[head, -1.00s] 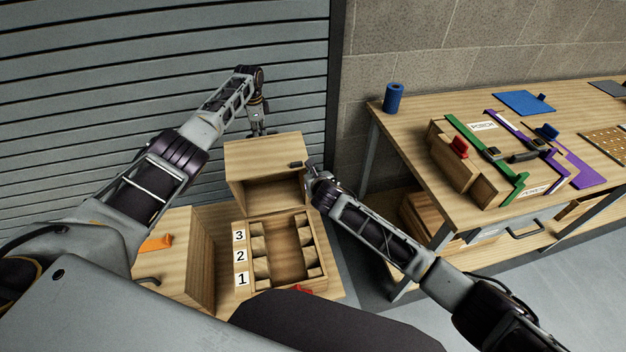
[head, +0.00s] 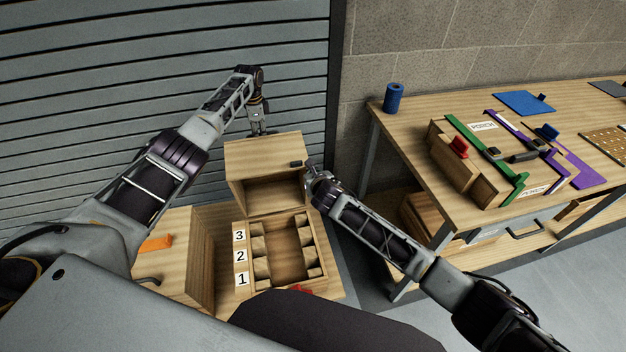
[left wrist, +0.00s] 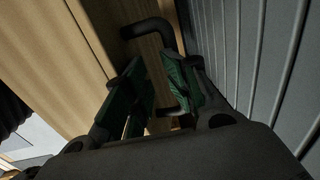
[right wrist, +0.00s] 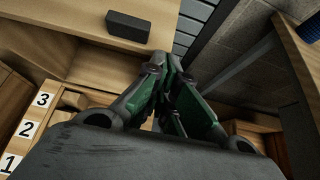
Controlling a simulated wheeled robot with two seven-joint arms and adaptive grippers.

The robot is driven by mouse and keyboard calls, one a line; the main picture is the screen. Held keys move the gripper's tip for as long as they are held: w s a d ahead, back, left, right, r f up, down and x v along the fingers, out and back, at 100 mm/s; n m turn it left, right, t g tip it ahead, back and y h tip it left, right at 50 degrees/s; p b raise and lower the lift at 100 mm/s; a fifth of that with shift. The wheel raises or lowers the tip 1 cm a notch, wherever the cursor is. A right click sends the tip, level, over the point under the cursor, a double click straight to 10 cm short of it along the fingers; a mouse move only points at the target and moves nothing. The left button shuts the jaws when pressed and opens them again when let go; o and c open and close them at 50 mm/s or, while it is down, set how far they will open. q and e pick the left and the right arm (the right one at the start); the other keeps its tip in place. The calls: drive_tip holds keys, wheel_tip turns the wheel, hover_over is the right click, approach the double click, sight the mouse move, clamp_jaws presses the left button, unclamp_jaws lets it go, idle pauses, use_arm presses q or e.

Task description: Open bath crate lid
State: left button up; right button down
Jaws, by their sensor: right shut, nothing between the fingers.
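The wooden crate (head: 243,293) stands on the left bench with its box-like lid (head: 262,152) raised upright at the back. A small dark block (head: 296,164) sits on the lid, also in the right wrist view (right wrist: 128,27). My left gripper (head: 259,126) is behind the lid. In the left wrist view, its fingers (left wrist: 154,92) are apart, near a dark bar handle (left wrist: 150,29) on a wooden face; whether they touch it I cannot tell. My right gripper (head: 312,168) is at the lid's right edge, its fingers (right wrist: 165,75) together and empty.
Number labels 1, 2 and 3 (head: 240,256) mark the crate's left rim. An orange piece (head: 156,243) lies to the left. On the right, a workbench (head: 420,110) holds a blue cylinder (head: 393,98) and a wooden box with green and purple straps. A slatted shutter (head: 150,60) stands behind.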

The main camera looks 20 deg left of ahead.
use_arm(q)
drive_tip(key=shift+s+a+f, duration=0.1)
drive_tip(key=shift+s+f, duration=0.05)
wheel_tip(320, 180, up, 12)
drive_tip(key=shift+s+d, duration=0.15)
drive_tip(key=shift+d, duration=0.15)
idle(0.4)
